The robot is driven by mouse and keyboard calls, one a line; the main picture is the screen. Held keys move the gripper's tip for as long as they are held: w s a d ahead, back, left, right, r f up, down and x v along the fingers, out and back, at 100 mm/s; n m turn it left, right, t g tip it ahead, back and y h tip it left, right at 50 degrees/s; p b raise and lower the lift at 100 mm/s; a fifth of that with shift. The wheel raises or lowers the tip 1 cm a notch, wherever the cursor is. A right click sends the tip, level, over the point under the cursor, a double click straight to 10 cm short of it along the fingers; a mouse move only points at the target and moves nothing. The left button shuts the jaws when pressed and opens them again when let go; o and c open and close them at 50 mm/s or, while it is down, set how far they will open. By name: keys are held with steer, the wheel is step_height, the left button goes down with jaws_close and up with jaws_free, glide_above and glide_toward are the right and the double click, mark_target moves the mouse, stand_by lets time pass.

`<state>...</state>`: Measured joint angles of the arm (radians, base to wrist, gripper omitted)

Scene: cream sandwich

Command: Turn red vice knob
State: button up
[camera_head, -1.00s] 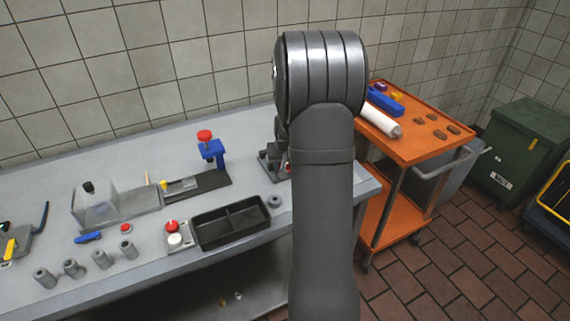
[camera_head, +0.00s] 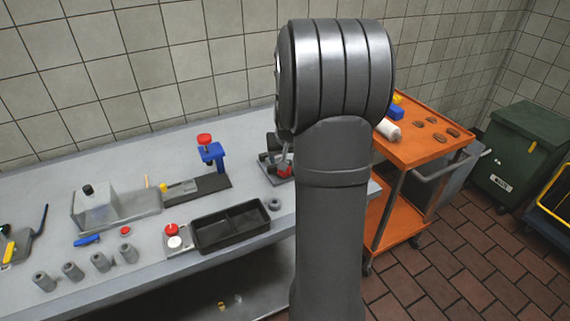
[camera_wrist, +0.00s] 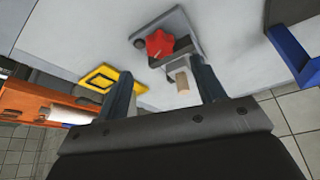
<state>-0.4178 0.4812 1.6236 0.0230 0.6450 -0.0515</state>
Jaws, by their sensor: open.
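The red vice knob (camera_wrist: 160,43) shows star-shaped in the wrist view, on a grey vice (camera_wrist: 176,22) near the top centre. A small tan cylindrical piece (camera_wrist: 182,82) sits at the near end of the vice. My gripper (camera_wrist: 160,88) is open, its two dark fingers spread below the knob in the picture, with nothing held between them. The knob appears beyond the fingertips, apart from them.
A blue stand with a red top (camera_head: 211,152) stands left of the vice. A black divided tray (camera_head: 230,226) lies at the bench's front. A yellow-framed square (camera_wrist: 106,77) lies left of the vice in the wrist view. An orange cart (camera_head: 408,150) stands to the right.

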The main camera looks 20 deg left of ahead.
steer(key=v, duration=1)
steer(key=shift+r, duration=0.25)
steer(key=w+a+n+g+h, duration=0.2)
steer(key=w+a+n+g, duration=0.15)
steer(key=w+n, duration=0.25)
steer(key=shift+g, duration=0.25)
steer(key=f, duration=1.6)
steer(key=shift+w+d+f, duration=0.1)
steer(key=shift+w+d, duration=0.1)
steer(key=shift+d, duration=0.1)
steer(key=c, duration=1)
